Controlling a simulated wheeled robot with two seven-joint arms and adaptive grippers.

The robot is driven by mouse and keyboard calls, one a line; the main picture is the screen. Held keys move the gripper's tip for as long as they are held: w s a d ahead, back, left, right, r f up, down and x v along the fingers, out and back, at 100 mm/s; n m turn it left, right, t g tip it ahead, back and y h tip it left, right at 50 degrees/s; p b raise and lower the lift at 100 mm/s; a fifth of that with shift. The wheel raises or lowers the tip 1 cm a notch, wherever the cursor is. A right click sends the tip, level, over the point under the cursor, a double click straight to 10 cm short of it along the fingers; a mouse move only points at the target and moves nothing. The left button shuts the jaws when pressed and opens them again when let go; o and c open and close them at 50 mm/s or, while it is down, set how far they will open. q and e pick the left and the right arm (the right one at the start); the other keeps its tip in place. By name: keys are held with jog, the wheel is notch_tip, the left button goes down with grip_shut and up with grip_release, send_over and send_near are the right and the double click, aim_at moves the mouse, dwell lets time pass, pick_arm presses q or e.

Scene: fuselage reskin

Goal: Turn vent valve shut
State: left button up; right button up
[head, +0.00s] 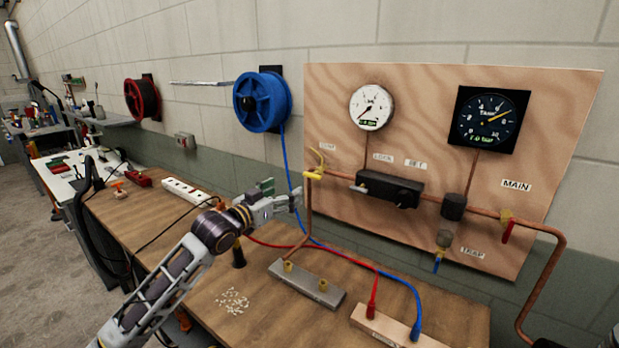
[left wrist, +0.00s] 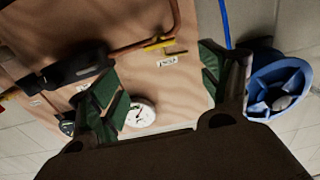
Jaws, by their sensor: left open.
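The vent valve has a yellow handle (head: 316,163) at the left end of the copper pipe on the wooden panel (head: 400,90). In the head view the handle slants up from the pipe bend. A small label is beside it, too small to read surely. In the left wrist view the yellow handle (left wrist: 158,44) lies between and beyond the finger directions, with the label below it. My left gripper (head: 292,197) is open and empty, left of and a little below the valve in the head view, apart from it. Its green-padded fingers (left wrist: 160,95) are spread. My right gripper is not in view.
A white gauge (head: 371,107) and a dark gauge (head: 489,118) are on the panel. A black regulator block (head: 390,188) sits on the pipe. A blue hose reel (head: 262,102) hangs left of the panel. Blue and red hoses cross the bench (head: 270,318) near my left arm.

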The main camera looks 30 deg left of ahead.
pick_arm(q)
jog(key=p, duration=0.1)
send_near(310, 176)
jog(key=shift+w, duration=1.15)
jog(key=shift+w+d+p, duration=0.15)
jog(key=shift+w+d, duration=0.05)
jog(key=shift+w, duration=0.7)
jog(key=shift+w+d+p, duration=0.15)
jog(key=shift+w+d, duration=0.05)
jog(key=shift+w, duration=0.75)
jog(key=shift+w+d+r, duration=0.1)
jog(key=shift+w+d, duration=0.1)
jog(key=shift+w, duration=1.05)
jog(key=shift+w+d, duration=0.1)
jog(key=shift+w, duration=0.35)
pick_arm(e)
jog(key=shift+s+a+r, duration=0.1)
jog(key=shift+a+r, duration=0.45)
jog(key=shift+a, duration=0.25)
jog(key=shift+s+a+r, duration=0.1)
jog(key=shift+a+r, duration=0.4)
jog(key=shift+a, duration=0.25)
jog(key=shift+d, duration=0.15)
pick_arm(q)
jog(key=c, duration=1)
jog(key=shift+p, duration=0.3)
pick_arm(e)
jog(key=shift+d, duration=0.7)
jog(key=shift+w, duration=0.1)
